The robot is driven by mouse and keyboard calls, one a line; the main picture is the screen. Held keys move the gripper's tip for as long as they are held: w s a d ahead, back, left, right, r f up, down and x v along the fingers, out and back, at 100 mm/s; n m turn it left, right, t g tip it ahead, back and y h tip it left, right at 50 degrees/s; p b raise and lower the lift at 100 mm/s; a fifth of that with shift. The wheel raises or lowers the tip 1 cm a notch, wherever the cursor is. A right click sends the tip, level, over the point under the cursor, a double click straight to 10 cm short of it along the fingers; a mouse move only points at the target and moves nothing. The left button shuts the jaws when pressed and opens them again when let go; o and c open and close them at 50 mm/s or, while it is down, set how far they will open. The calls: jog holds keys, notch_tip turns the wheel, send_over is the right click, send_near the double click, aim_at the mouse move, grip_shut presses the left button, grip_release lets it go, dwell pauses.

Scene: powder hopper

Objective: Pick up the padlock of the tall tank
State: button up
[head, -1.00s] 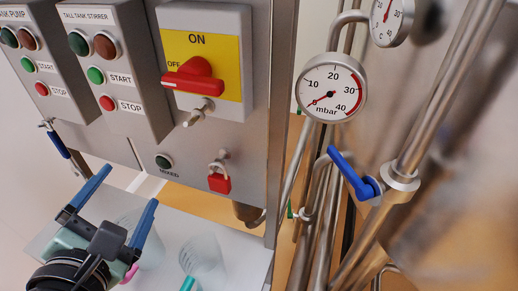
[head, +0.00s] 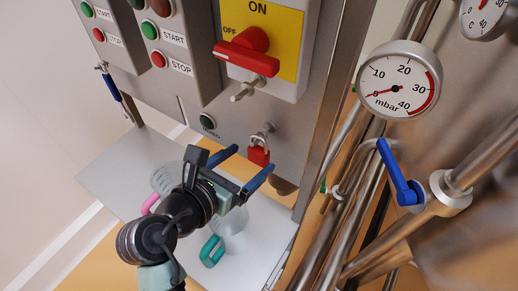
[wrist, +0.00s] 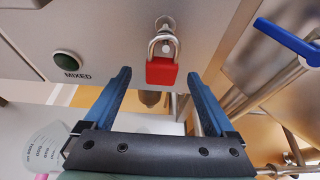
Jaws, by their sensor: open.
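A red padlock (head: 259,152) with a silver shackle hangs from a small peg on the steel panel, right of the MIXED button. In the wrist view the padlock (wrist: 162,70) hangs upright, just beyond and between the blue fingertips. My gripper (head: 248,165) is open and empty, with its fingers pointing at the panel just below and in front of the padlock. In the wrist view my gripper (wrist: 160,85) has one finger on each side of the padlock's line, apart from it.
A steel shelf (head: 120,178) below the panel bears clear jugs with pink (head: 150,203) and teal (head: 211,252) handles. A red rotary switch (head: 246,53) sits above the padlock. Pipes, a pressure gauge (head: 399,80) and a blue valve lever (head: 397,171) stand on the right.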

aim_at(255, 157)
jog(key=p+x, duration=0.1)
jog(key=x, duration=0.4)
jog(key=shift+d+p, duration=0.2)
jog(key=shift+p, duration=0.2)
jog(key=shift+c, duration=0.2)
grip_shut()
